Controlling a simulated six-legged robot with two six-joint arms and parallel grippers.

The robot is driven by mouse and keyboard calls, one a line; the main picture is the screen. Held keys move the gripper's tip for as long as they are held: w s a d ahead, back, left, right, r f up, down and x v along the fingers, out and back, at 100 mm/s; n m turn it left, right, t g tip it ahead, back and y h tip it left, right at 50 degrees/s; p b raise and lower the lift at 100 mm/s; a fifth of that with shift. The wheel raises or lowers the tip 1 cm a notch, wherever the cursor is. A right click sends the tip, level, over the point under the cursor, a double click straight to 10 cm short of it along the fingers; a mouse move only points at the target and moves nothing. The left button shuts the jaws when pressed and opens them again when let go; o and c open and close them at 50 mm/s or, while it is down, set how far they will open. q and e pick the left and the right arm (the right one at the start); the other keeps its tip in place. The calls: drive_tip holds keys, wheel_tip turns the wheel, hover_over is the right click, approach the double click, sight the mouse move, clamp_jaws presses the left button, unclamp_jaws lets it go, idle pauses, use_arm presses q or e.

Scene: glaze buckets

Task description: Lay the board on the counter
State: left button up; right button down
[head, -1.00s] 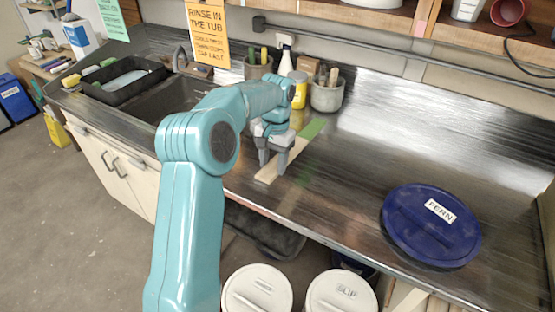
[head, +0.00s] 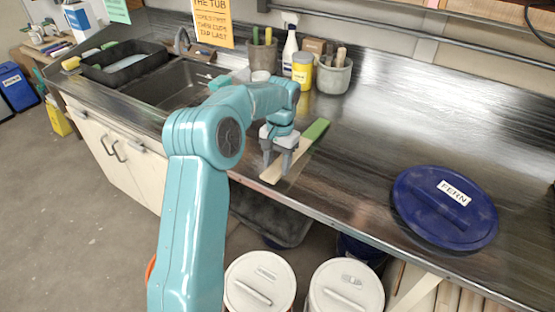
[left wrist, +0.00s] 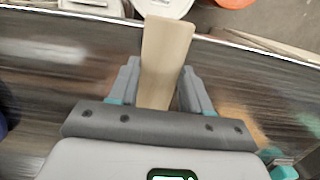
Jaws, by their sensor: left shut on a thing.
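The board is a narrow pale wooden strip with a green far end (head: 318,131). It lies over the front middle of the steel counter (head: 370,140), slanting from near the front edge toward the back right. My left gripper (head: 277,170) is shut on the board near its pale end, pointing down. In the left wrist view the pale end of the board (left wrist: 165,48) sticks out between the fingers and reaches across the counter's front edge in the picture. The board looks low over the counter; I cannot tell whether it touches. My right gripper is not in view.
A blue lid marked FERN (head: 445,207) lies on the counter at the right. A grey crock (head: 333,76), a yellow jar (head: 302,70) and a white bottle (head: 290,48) stand behind the board. The sink (head: 175,82) is at left. White-lidded buckets (head: 260,284) stand below the front edge.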

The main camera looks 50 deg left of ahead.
use_arm(q)
drive_tip(key=shift+d, duration=0.1)
drive_tip(key=o, duration=1.3)
drive_tip(key=shift+w, duration=0.15)
drive_tip(key=shift+o, duration=0.9)
wheel_tip(320, 180, up, 11)
drive_tip(key=p, duration=1)
drive_tip(key=shift+w, duration=0.25)
